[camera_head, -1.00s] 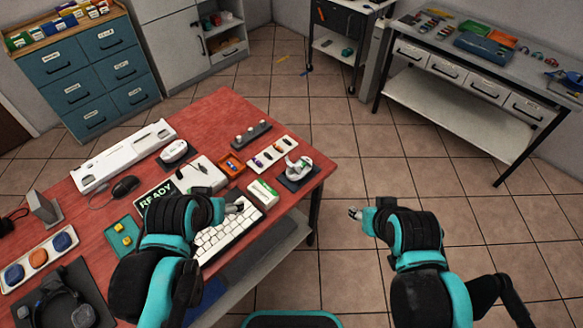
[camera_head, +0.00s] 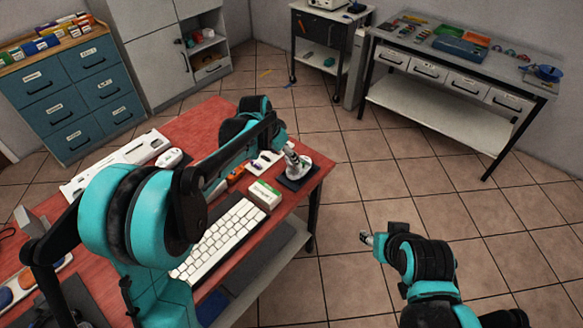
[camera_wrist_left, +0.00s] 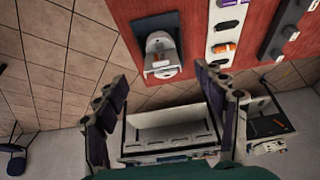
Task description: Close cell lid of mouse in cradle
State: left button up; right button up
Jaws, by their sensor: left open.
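The white mouse (camera_head: 301,163) sits in its dark cradle (camera_head: 292,184) near the right corner of the red table. In the left wrist view the mouse (camera_wrist_left: 160,48) lies in the dark cradle (camera_wrist_left: 173,19), and a pale flap (camera_wrist_left: 162,72) stands out at its near end. My left gripper (camera_head: 287,147) reaches over the table beside the mouse, partly hiding it. In the left wrist view the left gripper (camera_wrist_left: 160,95) is open and empty, with the mouse beyond and between its fingers. My right gripper (camera_head: 366,238) hangs over the floor, off the table; its opening is too small to judge.
A white keyboard (camera_head: 222,238) and a white-green box (camera_head: 264,194) lie left of the cradle. A pale strip with small items (camera_wrist_left: 226,30) lies right of the cradle in the left wrist view.

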aim_at(289, 163)
pick_arm(q)
jog(key=b+x, duration=0.3)
jog(key=x, duration=0.4)
jog(key=shift+w+d+f, duration=0.1)
jog(key=shift+f, duration=0.15)
jog(key=shift+r, duration=0.1)
jog(key=c, duration=1.2)
